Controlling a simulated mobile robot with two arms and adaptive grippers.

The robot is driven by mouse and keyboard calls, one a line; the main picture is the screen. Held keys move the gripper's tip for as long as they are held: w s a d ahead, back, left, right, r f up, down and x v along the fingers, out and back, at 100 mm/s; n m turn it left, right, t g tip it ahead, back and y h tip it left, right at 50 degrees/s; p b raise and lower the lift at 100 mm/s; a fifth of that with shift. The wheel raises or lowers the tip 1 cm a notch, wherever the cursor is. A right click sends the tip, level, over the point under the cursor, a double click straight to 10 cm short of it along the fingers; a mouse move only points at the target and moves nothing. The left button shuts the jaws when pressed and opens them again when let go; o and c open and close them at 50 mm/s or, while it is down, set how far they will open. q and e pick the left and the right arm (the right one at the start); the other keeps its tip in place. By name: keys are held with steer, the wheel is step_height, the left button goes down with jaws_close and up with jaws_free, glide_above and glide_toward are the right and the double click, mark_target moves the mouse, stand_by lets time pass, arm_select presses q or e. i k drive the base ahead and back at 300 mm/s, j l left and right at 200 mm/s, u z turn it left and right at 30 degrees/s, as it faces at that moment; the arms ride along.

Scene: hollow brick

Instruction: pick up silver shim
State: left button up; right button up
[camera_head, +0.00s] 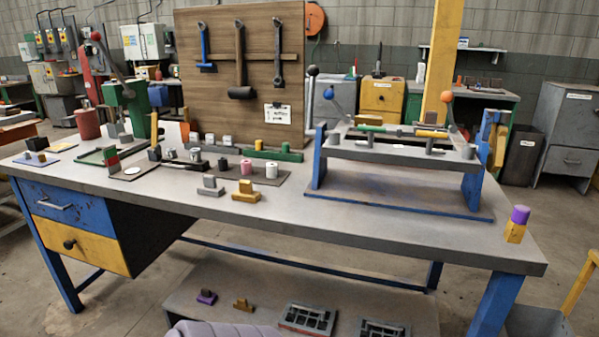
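A small silver-grey stepped piece (211,187), which looks like the silver shim, sits on the workbench top near its front edge, left of the middle. A yellow piece of similar shape (245,193) stands just to its right, apart from it. Neither of my grippers shows in the head view. Nothing is seen holding or touching the grey piece.
A dark mat (295,177) with several small cylinders lies behind. A blue-legged fixture (395,152) fills the bench's right half. A yellow block with a purple top (516,224) stands at the right corner. The front strip of bench (350,232) is clear.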

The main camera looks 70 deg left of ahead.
mark_target(227, 140)
steer(key=u, duration=2.65)
